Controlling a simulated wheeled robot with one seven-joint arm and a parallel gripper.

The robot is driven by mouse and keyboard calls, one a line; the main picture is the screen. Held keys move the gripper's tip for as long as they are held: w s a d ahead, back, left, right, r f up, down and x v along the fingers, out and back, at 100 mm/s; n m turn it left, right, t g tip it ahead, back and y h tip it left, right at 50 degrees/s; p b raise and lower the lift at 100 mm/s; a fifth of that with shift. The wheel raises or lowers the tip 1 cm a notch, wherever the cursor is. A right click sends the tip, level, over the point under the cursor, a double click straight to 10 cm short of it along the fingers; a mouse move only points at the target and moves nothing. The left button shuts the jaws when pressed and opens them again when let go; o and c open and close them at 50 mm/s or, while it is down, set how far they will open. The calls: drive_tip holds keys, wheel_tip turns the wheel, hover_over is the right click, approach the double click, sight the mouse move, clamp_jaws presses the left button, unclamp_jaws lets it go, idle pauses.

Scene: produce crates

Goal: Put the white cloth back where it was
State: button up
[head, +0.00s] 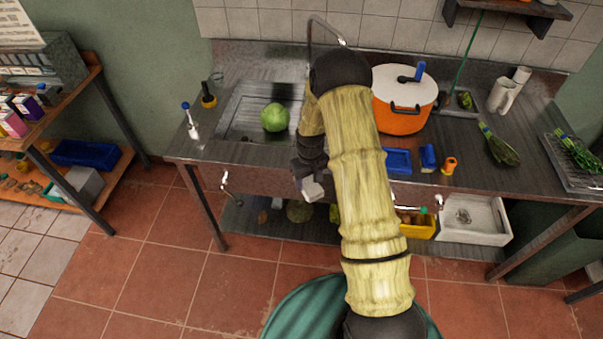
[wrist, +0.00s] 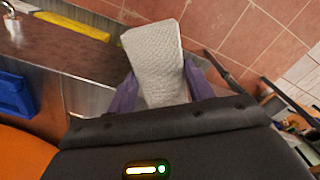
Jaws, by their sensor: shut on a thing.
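The white cloth (head: 312,190) is in my gripper (head: 304,180), in front of the front edge of the steel counter (head: 262,178). In the wrist view the cloth (wrist: 157,58) is a pale, textured, folded piece. It sticks out between the two purple fingers of my gripper (wrist: 163,90), which are shut on its near part. The cloth is clear of the counter top in the head view. Its lower end is hidden between the fingers.
A green cabbage (head: 275,117) lies in the sink area. An orange pot (head: 405,98), a blue tray (head: 398,161) and an orange-topped small item (head: 449,165) stand to the right. A yellow crate (head: 418,227) and a white crate (head: 476,219) sit on the lower shelf. My arm hides the middle of the counter.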

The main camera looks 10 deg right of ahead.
drive_tip(key=s+d+f+m+b, duration=0.1)
drive_tip(key=s+d+f, duration=0.3)
drive_tip(key=s, duration=0.4)
drive_tip(key=shift+d+m, duration=0.3)
drive_tip(key=shift+m, duration=0.6)
drive_tip(key=shift+w+a+f, duration=0.1)
